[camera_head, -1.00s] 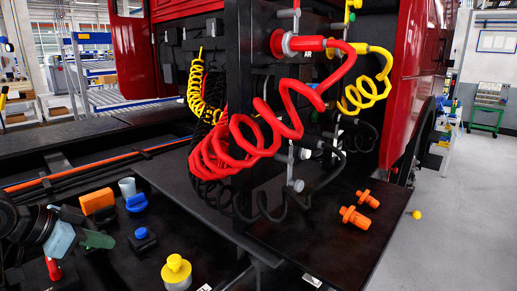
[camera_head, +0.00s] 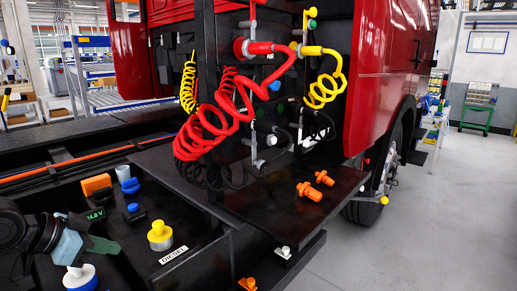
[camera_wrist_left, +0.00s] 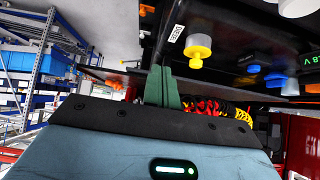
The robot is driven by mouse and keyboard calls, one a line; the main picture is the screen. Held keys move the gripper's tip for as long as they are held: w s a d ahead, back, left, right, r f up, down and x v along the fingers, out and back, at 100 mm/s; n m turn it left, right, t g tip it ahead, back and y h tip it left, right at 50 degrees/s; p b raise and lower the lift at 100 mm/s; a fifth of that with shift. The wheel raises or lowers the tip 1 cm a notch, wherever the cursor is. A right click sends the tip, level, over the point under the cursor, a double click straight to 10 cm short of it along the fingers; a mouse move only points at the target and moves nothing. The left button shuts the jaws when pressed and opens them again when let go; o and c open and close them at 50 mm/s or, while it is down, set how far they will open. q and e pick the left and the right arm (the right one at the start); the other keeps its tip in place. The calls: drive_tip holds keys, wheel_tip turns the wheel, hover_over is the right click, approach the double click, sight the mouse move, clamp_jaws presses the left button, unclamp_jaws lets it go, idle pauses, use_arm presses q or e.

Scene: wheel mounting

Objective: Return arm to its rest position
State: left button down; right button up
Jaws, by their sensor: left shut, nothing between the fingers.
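My left gripper (camera_head: 104,245) comes in from the left edge, low in the head view, over the truck's dark chassis deck. Its green fingers are shut together with nothing between them. They also show pointing up in the left wrist view (camera_wrist_left: 162,86), in front of the blue-grey gripper body. My right gripper is not in view.
Red coiled hose (camera_head: 215,125) and yellow coiled hose (camera_head: 325,88) hang at the cab's back. Orange plugs (camera_head: 310,191) lie on a dark plate (camera_head: 265,205). A wheel (camera_head: 385,170) stands under the red cab. Grey floor (camera_head: 430,240) is free at right.

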use_arm(q)
drive_tip(key=s+d+f+n+t, duration=0.1)
drive_tip(key=s+d+f, duration=0.15)
drive_tip(key=f, duration=0.65)
drive_tip(key=s+d+f+n, duration=0.1)
drive_tip(key=s+d+f, duration=0.15)
drive_tip(key=f, duration=0.65)
drive_tip(key=s+d+f+n+t, duration=0.1)
drive_tip(key=d+f, duration=0.2)
drive_tip(key=f, duration=0.6)
drive_tip(key=s+f+n+y, duration=0.1)
drive_tip(key=s+f, duration=0.3)
drive_tip(key=s, duration=0.3)
drive_tip(key=s+d+f+n+y, duration=0.1)
drive_tip(key=s+f, duration=0.4)
drive_tip(key=s, duration=0.3)
drive_tip(key=s+d+f+n+y, duration=0.1)
drive_tip(key=s+f, duration=0.3)
drive_tip(key=s, duration=0.4)
drive_tip(key=shift+d+f+y, duration=0.2)
drive_tip(key=shift+f+y, duration=0.1)
drive_tip(key=shift+y, duration=0.2)
